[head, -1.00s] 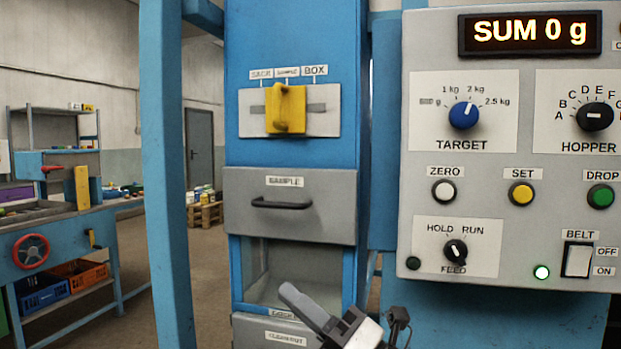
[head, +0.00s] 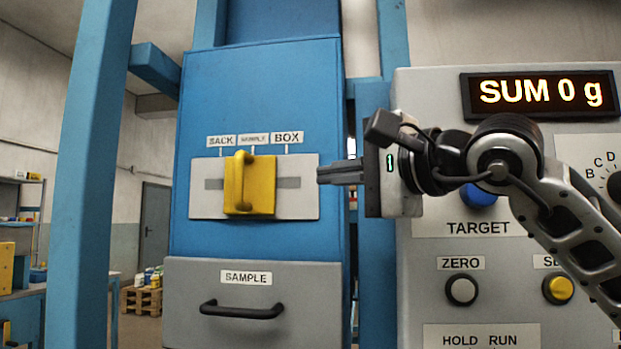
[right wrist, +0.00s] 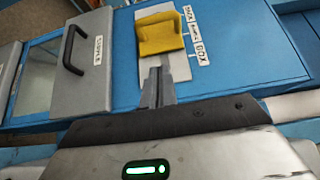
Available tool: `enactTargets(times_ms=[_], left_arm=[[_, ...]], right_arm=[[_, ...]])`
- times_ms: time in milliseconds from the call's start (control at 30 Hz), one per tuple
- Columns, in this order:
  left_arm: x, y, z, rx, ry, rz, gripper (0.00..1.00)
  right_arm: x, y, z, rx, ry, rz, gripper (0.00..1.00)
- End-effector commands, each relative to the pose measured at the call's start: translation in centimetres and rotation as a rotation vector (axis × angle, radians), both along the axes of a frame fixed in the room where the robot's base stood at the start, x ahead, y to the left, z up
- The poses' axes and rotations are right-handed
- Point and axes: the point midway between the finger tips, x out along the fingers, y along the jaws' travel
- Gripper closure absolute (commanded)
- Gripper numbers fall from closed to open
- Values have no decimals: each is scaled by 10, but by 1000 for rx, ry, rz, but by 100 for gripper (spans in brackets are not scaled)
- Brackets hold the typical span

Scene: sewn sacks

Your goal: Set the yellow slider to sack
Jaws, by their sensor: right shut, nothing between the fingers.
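The yellow slider (head: 250,183) sits on a pale plate (head: 302,200) with a dark slot, on the blue cabinet. It stands under the middle label, between the SACK label (head: 221,141) and the BOX label (head: 287,138). My right gripper (head: 320,175) is shut and empty at the plate's right edge, pointing left towards the slider with a gap between. In the right wrist view the shut fingers (right wrist: 155,100) point at the slider (right wrist: 160,34), apart from it in the picture. My left gripper is not in view.
Below the plate is a grey SAMPLE drawer (head: 255,330) with a black handle (head: 242,311). To the right is a grey control panel (head: 415,265) with knobs and buttons, partly hidden by my right arm. A blue post (head: 92,180) stands at the left.

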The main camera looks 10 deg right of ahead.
Motion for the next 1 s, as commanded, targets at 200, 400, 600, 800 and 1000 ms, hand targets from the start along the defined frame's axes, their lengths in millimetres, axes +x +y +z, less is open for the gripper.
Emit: enactTargets(times_ms=[200,400,600,800,1000], left_arm=[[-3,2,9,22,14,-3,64],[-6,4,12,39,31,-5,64],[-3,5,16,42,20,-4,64],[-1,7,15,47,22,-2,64],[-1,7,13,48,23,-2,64]], right_arm=[[35,30,3,2,7,5,100],[67,55,3,2,7,5,100],[70,84,1,2,4,6,100],[71,93,0,4,4,4,100],[71,93,-1,4,4,4,100]])
